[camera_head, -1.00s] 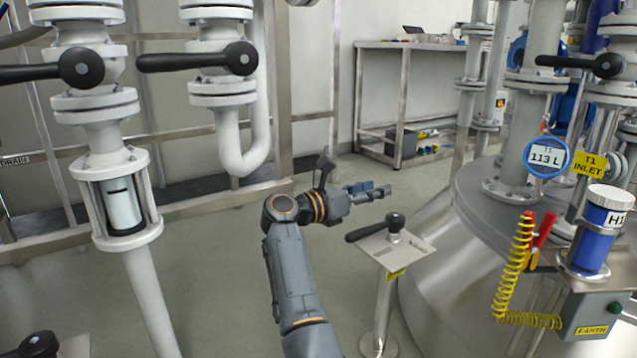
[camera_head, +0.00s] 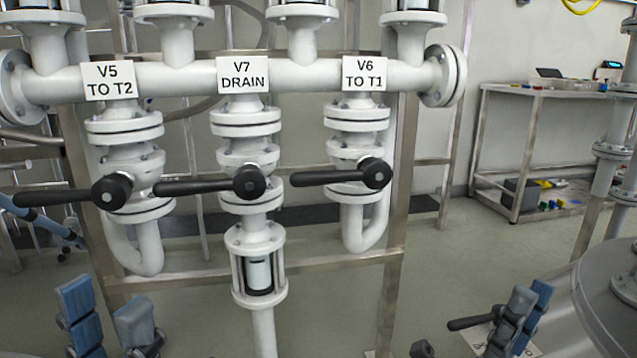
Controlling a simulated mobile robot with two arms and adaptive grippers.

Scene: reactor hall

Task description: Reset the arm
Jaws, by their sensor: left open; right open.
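My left gripper (camera_head: 108,315) is at the bottom left, with two blue-grey fingers apart and nothing between them. My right gripper (camera_head: 522,312) is at the bottom right, its fingers pointing up and seen nearly edge-on, holding nothing visible. Both are low in the picture, in front of and below the valve rack. Most of both arms is out of the picture.
Three black-handled valves stand ahead: V5 (camera_head: 115,190), V7 drain (camera_head: 249,181) and V6 (camera_head: 375,172), handles pointing left. A black lever (camera_head: 470,322) is beside my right gripper. A steel tank (camera_head: 610,285) is at right, a bench (camera_head: 560,92) behind.

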